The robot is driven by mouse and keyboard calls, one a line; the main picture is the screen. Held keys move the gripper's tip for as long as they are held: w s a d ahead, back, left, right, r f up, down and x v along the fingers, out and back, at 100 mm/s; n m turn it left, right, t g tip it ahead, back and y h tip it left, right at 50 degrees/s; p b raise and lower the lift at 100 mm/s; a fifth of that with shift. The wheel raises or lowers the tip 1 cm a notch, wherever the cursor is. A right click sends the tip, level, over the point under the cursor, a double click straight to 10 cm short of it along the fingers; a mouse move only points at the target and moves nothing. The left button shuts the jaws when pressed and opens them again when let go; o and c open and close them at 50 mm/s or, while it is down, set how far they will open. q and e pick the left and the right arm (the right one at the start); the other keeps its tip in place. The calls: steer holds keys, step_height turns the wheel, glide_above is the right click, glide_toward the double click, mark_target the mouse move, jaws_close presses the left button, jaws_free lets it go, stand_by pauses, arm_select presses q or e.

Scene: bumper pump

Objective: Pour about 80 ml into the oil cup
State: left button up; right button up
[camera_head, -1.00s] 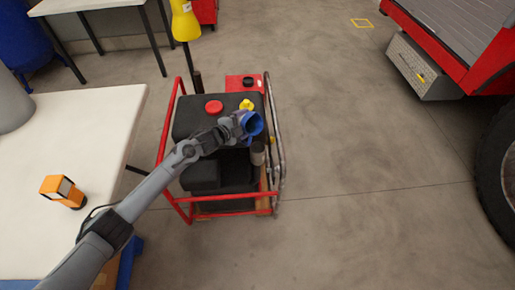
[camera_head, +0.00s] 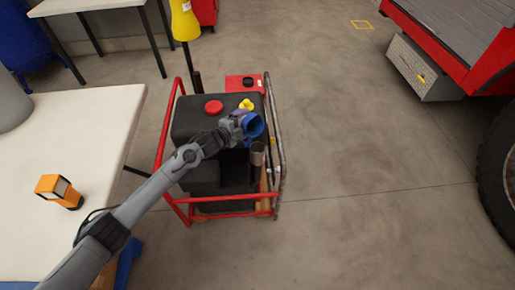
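My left arm reaches in from the left over the pump unit (camera_head: 208,130), a black body in a red tube frame. My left gripper (camera_head: 238,122) is at the unit's right side, shut on a blue jug (camera_head: 254,127). The jug is tilted, its open mouth facing the camera; I cannot see any liquid. A small grey metal cup (camera_head: 257,154), likely the oil cup, stands just below the jug in the picture, inside the frame's right side. The gripper's fingers are small and partly hidden. My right gripper is not in view.
The unit has a red cap (camera_head: 214,107) and a yellow cap (camera_head: 246,104) on top. A white table (camera_head: 90,125) with an orange device (camera_head: 58,190) stands at left. A red vehicle (camera_head: 470,50) is at right. The floor between is clear.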

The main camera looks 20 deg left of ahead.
arm_select(q)
steer(key=shift+f+b, duration=0.1)
steer(key=shift+b, duration=0.3)
steer(key=shift+d+r+m, duration=0.1)
steer(key=shift+r+m, duration=0.15)
steer(key=shift+m, duration=0.15)
stand_by(0.5)
steer(key=shift+w+a+t, duration=0.1)
steer(key=shift+a+t, duration=0.2)
steer(key=shift+a, duration=0.05)
steer(key=shift+r, duration=0.1)
stand_by(0.4)
steer(key=shift+r+m+y, duration=0.2)
steer(key=shift+m+y, duration=0.1)
steer(key=shift+m, duration=0.1)
stand_by(0.4)
steer(key=shift+d+r+m+t, duration=0.1)
steer(key=shift+r+m+t, duration=0.1)
steer(key=shift+m+t, duration=0.1)
stand_by(0.5)
